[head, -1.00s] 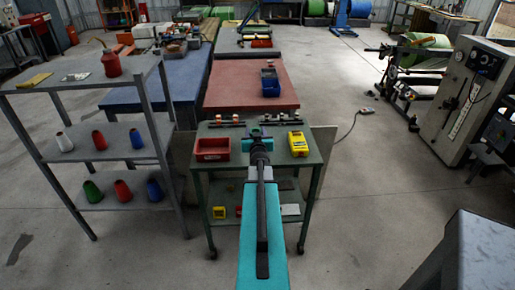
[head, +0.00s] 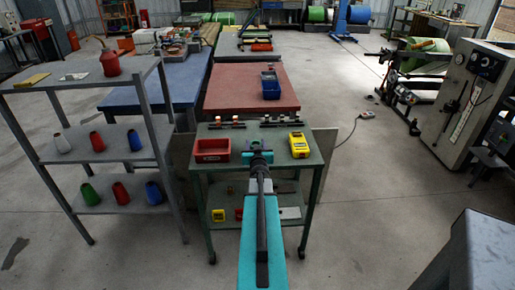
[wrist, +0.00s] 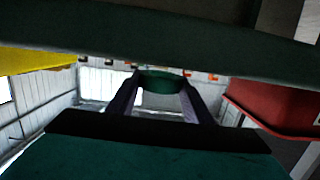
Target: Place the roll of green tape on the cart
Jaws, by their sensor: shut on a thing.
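The roll of green tape (head: 257,141) is between the fingers of my gripper (head: 258,152), over the middle of the green cart's top (head: 270,157). In the wrist view, the fingers (wrist: 160,92) are shut on the roll (wrist: 160,80), which lies close to the dark green cart top (wrist: 160,45). I cannot tell whether the roll touches the surface. The wrist picture appears upside down. My arm hides part of the cart's front.
A red bin (head: 211,151) stands left of the roll on the cart, and a yellow case (head: 299,145) stands right. Small items (head: 225,124) lie along the back edge. A grey shelf (head: 100,158) stands left of the cart.

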